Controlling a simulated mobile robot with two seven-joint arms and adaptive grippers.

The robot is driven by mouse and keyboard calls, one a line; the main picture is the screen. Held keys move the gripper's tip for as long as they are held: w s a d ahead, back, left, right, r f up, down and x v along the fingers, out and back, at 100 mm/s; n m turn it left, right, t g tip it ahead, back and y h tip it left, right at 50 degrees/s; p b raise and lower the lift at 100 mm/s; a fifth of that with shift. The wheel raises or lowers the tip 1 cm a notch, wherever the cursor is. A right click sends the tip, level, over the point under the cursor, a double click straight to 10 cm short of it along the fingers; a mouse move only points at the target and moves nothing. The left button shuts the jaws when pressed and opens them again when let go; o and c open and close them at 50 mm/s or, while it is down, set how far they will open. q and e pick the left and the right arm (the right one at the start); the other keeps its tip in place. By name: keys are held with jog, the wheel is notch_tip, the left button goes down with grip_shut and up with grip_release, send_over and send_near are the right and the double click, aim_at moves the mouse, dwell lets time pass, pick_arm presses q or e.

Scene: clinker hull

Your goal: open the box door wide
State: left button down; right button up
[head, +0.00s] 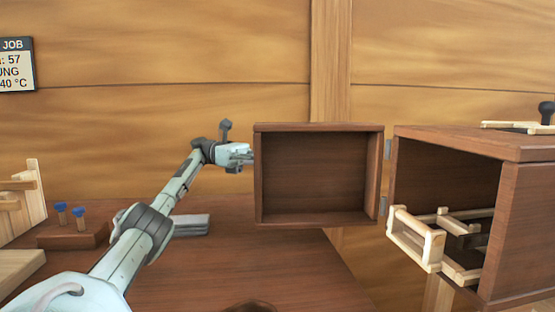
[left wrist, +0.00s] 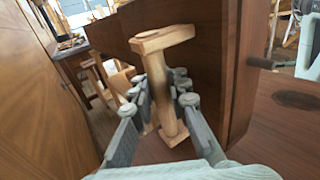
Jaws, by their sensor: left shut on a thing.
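The dark brown box (head: 527,232) stands at the right with its front open. Its door (head: 318,172) is swung out to the left on two hinges, and its hollow inner side faces me in the head view. My left gripper (head: 246,156) is at the door's free left edge, its tips partly hidden behind it. In the left wrist view, the pale wooden bar handle (left wrist: 166,92) stands out from the door's outer face (left wrist: 212,50). The left gripper (left wrist: 160,104) has its fingers on both sides of the handle, shut on it. My right gripper is not in view.
A light wooden rack (head: 416,240) sticks out of the box opening. Left on the bench are a dark block with blue-topped pegs (head: 72,236) and a grey stack (head: 190,225). A plank wall stands behind. The bench below the door is mostly clear.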

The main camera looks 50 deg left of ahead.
pick_arm(q)
jog(key=shift+s+a, duration=0.1)
jog(key=shift+a, duration=0.15)
jog(key=c, duration=1.9)
grip_release()
jog(key=shift+r, duration=0.1)
jog(key=shift+c, duration=0.2)
jog(key=o, duration=0.5)
jog(key=shift+s+a, duration=0.15)
jog(key=shift+a, duration=0.05)
jog(key=shift+d, duration=0.15)
